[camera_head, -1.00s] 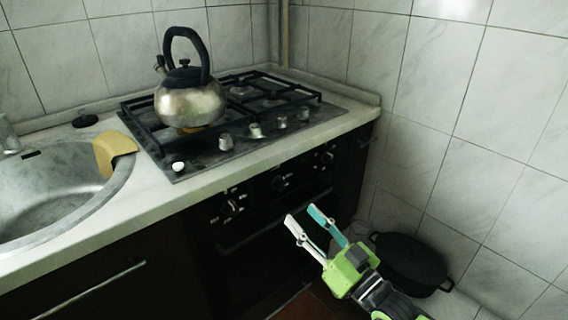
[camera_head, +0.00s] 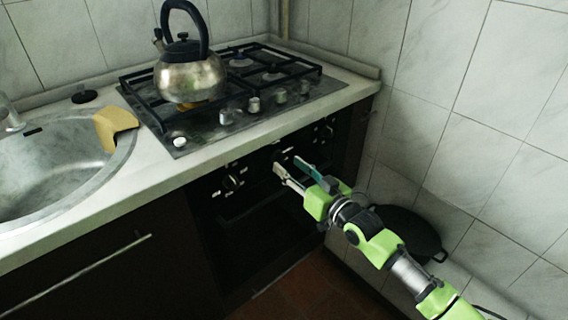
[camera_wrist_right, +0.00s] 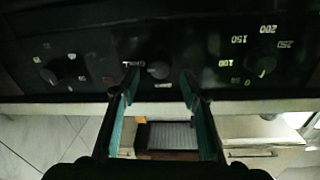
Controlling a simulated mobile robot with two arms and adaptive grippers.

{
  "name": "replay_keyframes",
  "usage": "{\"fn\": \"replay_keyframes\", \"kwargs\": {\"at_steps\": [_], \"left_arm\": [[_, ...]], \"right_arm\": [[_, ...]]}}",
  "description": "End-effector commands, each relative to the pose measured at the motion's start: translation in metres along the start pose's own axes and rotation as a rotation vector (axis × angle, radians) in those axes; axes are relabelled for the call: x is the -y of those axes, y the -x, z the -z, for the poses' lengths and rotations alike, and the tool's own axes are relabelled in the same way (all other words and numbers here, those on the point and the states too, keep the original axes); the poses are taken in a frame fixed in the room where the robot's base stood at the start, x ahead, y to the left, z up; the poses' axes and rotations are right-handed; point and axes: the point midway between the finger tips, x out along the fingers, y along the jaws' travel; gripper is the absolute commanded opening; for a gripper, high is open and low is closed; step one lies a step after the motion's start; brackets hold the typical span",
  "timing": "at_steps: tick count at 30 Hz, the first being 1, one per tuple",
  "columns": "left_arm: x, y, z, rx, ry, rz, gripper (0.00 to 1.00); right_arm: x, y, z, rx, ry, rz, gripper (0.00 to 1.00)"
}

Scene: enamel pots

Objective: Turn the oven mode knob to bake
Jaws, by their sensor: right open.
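The dark oven (camera_head: 245,240) sits below the counter, with a row of black knobs on its front panel. The left knob (camera_head: 230,182) and right knob (camera_head: 327,131) show in the head view. My right gripper (camera_head: 287,163) is open in front of the middle knob. In the wrist view the middle knob (camera_wrist_right: 158,69) appears between the two fingertips; contact cannot be told. A knob with temperature numbers (camera_wrist_right: 262,66) is at the right there, and another knob (camera_wrist_right: 48,76) is at the left. Markings are too small to identify bake. My left gripper is out of view.
A steel kettle (camera_head: 190,75) stands on the gas hob (camera_head: 205,142) above the oven. The sink (camera_head: 60,165) is at the left. A black pot (camera_head: 408,232) lies low beside the tiled wall, partly behind my right arm.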

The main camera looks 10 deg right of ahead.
Motion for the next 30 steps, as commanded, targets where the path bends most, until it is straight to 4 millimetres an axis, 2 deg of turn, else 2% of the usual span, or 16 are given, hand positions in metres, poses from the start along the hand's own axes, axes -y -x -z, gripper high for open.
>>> {"fn": "replay_keyframes", "kwargs": {"at_steps": [3,7,18,19,23,30], "left_arm": [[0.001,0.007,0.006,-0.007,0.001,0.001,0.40],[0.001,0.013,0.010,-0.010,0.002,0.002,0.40],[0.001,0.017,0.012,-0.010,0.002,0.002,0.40],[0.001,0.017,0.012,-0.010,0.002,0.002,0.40],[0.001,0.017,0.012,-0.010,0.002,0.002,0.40],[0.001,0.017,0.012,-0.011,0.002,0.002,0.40]], "right_arm": [[0.000,-0.018,0.000,-0.001,0.001,0.000,0.40],[0.001,-0.029,0.000,-0.001,0.002,0.001,0.40],[0.001,-0.034,0.000,0.000,0.001,0.001,0.40],[0.000,-0.034,0.000,0.000,0.001,0.000,0.38],[0.000,-0.034,0.000,0.000,0.001,0.000,0.04],[0.000,-0.034,0.000,-0.001,0.007,0.000,0.03]]}}
